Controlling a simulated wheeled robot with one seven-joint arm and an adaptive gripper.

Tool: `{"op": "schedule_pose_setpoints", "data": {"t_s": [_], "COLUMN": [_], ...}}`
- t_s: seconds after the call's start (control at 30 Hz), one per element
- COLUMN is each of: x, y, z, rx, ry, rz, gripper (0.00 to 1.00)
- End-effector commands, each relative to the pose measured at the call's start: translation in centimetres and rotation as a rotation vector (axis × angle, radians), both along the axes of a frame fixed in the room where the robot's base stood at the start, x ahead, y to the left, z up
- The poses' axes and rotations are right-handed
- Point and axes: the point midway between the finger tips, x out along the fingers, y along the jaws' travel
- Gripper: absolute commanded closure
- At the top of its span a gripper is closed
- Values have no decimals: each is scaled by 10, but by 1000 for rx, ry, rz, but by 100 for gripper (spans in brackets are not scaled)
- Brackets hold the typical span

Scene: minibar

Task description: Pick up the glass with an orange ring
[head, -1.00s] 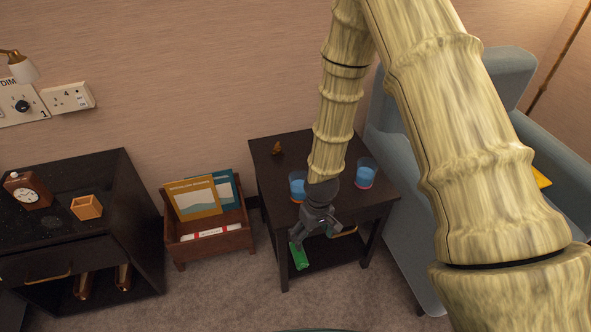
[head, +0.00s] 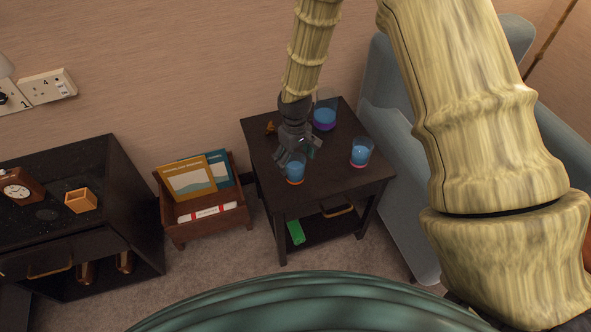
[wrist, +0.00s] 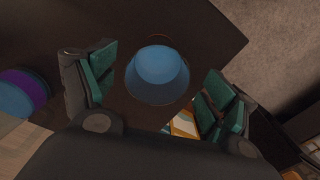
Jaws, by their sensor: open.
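The glass with an orange ring (head: 295,174) stands upright on the dark side table (head: 338,181), near its front left. It holds blue liquid, and the ring is around its base. My gripper (head: 297,156) is just above and behind it in the head view, hiding part of its top. In the wrist view the glass (wrist: 157,76) shows between the two green-padded fingers of my gripper (wrist: 158,88), with gaps on both sides. The gripper is open and empty.
A glass with a purple ring (head: 325,118) stands behind, and one with a reddish ring (head: 361,152) to the right. A small amber object (head: 270,128) is at the back left. A green item (head: 295,232) lies on the lower shelf. A magazine box (head: 208,228) stands left.

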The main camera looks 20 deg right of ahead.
Motion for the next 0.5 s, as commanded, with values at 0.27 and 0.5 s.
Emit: {"op": "schedule_pose_setpoints", "data": {"t_s": [0.27, 0.5], "x": [1, 3], "y": [-2, -3], "z": [-17, -45], "rx": [0, -1], "ry": [2, 3], "rz": [-2, -3], "gripper": [15, 15]}}
